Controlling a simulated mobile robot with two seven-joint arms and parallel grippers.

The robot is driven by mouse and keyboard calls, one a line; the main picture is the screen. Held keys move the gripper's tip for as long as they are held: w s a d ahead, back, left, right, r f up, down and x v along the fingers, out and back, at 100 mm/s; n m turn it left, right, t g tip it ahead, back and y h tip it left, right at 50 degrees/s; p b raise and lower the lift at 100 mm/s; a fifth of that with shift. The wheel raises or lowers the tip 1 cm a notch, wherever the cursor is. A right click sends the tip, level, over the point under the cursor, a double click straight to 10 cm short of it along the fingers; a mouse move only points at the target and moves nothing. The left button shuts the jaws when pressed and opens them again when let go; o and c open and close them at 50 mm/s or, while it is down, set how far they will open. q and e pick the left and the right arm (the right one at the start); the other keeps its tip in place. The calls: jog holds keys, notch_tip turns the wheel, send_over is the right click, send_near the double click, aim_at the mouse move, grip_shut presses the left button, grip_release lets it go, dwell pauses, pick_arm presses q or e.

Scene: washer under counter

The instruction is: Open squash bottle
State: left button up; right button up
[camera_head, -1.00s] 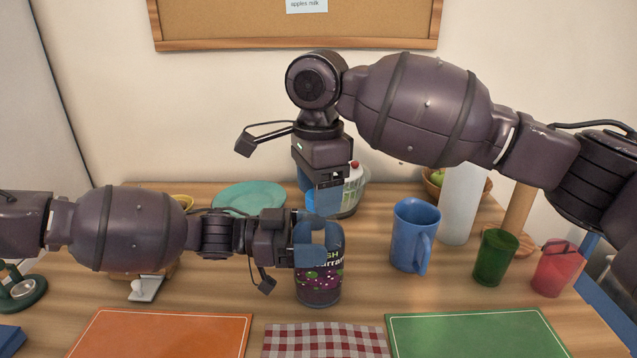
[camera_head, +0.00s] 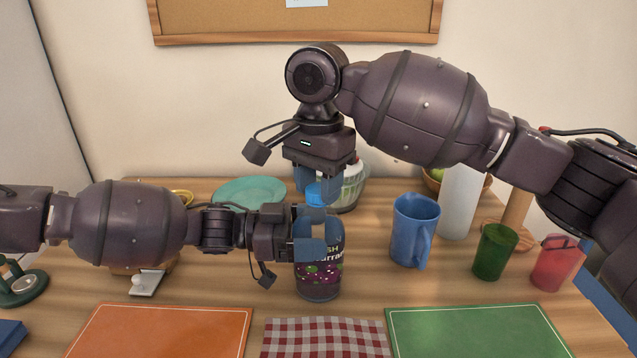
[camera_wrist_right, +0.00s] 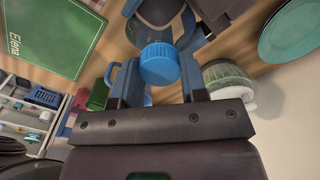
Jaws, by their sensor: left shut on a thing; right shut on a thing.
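The squash bottle (camera_head: 320,278), dark with a purple berry label, stands upright on the table. My left gripper (camera_head: 318,238) is shut around its upper body from the left. The blue cap (camera_head: 318,193) is at the bottle's top. My right gripper (camera_head: 324,184) points down from above and is shut on the cap. In the right wrist view the cap (camera_wrist_right: 159,64) sits between the right gripper's fingers (camera_wrist_right: 160,78). The bottle's neck is hidden by the grippers, so I cannot tell whether cap and bottle are apart.
A blue jug (camera_head: 413,232), green cup (camera_head: 495,252) and red cup (camera_head: 553,264) stand to the right. A teal plate (camera_head: 250,192) and a salad spinner (camera_head: 352,188) are behind. Orange (camera_head: 160,332) and green (camera_head: 475,333) mats and a checked cloth (camera_head: 325,338) lie in front.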

jog(key=n, duration=1.3)
jog(key=shift+n, duration=0.4)
jog(key=n, duration=0.6)
jog(key=shift+n, duration=0.4)
jog(key=n, duration=0.6)
jog(key=shift+n, duration=0.4)
jog(key=n, duration=0.5)
jog(key=shift+n, duration=0.3)
jog(key=n, duration=0.5)
jog(key=shift+r, duration=0.1)
jog(key=n, duration=1)
